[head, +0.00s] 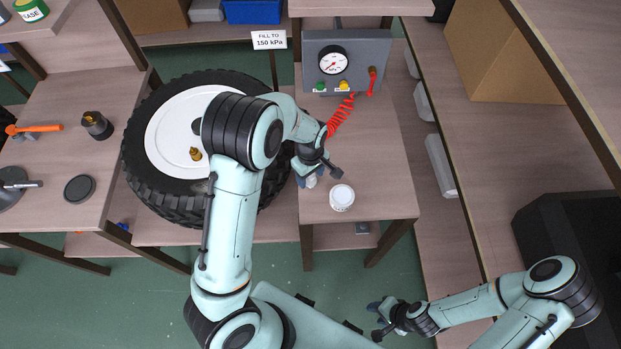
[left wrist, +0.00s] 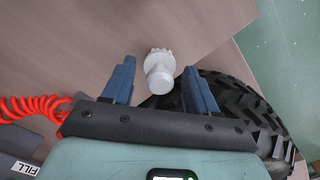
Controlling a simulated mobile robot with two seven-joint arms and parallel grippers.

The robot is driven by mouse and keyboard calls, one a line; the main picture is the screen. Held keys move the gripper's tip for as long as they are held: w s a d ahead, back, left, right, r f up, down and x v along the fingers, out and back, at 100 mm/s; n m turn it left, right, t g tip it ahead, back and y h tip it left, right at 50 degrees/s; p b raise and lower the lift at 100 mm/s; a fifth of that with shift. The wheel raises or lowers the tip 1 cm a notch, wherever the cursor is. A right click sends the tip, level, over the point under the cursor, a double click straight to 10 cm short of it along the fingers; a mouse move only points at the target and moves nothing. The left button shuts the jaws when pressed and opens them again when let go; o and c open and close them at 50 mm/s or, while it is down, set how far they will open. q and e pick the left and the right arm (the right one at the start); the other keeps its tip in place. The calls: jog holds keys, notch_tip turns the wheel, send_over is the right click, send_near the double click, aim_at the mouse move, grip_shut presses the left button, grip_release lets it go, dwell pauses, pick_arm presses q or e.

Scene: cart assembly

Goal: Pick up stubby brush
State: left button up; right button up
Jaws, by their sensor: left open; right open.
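A small pale grey-white piece with a round knob and a bristle-like toothed end, which looks like the stubby brush (left wrist: 159,74), stands between my left fingers in the left wrist view. My left gripper (head: 308,177) is over the front left part of the right bench. My right gripper (head: 375,320) is open and empty over the green floor.
A big tyre (head: 137,150) lies to the left. A gauge box (head: 347,62) with a red coiled hose (head: 341,117) is behind. The bench's front right surface (head: 385,195) is clear.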

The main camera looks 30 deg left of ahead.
pick_arm(q)
grip_shut()
jog(key=shift+r, duration=0.15)
notch_tip(320, 180, up, 20)
jog(key=p, duration=0.1)
jog(key=shift+p, duration=0.3)
pick_arm(e)
jog(key=shift+w+r, duration=1.1)
pick_arm(q)
jog(key=c, duration=0.9)
grip_release()
jog(key=shift+c, duration=0.7)
